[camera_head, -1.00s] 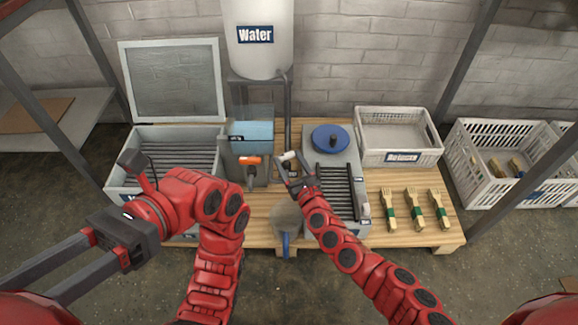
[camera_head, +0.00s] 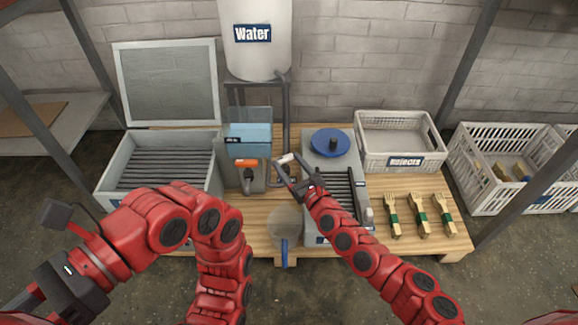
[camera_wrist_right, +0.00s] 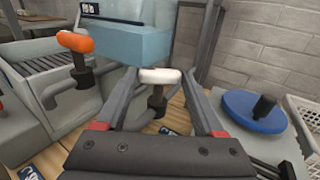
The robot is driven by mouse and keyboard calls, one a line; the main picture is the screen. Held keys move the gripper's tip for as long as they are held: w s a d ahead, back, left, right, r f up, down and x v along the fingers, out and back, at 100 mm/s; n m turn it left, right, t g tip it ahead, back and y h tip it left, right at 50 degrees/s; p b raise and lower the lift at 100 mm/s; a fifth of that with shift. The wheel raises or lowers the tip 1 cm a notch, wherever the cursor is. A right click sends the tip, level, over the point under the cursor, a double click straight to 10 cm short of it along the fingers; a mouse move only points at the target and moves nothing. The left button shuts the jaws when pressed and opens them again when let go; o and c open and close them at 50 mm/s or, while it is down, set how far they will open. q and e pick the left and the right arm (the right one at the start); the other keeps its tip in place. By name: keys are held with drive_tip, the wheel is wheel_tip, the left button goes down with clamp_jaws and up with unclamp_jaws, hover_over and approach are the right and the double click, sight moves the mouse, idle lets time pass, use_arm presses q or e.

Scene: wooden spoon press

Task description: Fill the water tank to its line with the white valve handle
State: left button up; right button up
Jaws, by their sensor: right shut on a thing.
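The small water tank (camera_head: 250,142) stands at the bench's back, with blue water in its lower part and a clear upper part. A small dark label is on its front; I cannot make out a fill line. The white valve handle (camera_head: 285,158) sits right of the tank and also shows in the right wrist view (camera_wrist_right: 160,76). My right gripper (camera_head: 284,166) is shut on it, its fingers on either side. An orange handle (camera_head: 246,163) is on the tank's front, apart from my right gripper. My left gripper (camera_head: 30,303) is at the lower left, its fingertips cut off.
A large white Water container (camera_head: 255,55) stands above and behind. A blue disc (camera_head: 331,141) tops the grey machine to the right. An open grey box (camera_head: 155,150) is left, a rejects crate (camera_head: 398,138) back right. Several wooden forks (camera_head: 420,215) lie at right.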

idle(0.4)
drive_tip(key=o, duration=1.4)
use_arm(q)
drive_tip(key=w+d+r+n+g+h+p, duration=0.1)
drive_tip(key=w+d+r+n+g+p, duration=0.2)
drive_tip(key=w+d+r+g+p, duration=0.3)
drive_tip(key=w+d+r+g, duration=0.2)
drive_tip(key=w+g, duration=0.1)
drive_tip(key=shift+w+d+n+h, duration=0.15)
drive_tip(key=shift+d+n+h, duration=0.15)
drive_tip(key=shift+d+h, duration=0.1)
use_arm(e)
drive_tip(key=v, duration=1.7)
drive_tip(key=shift+s, duration=0.15)
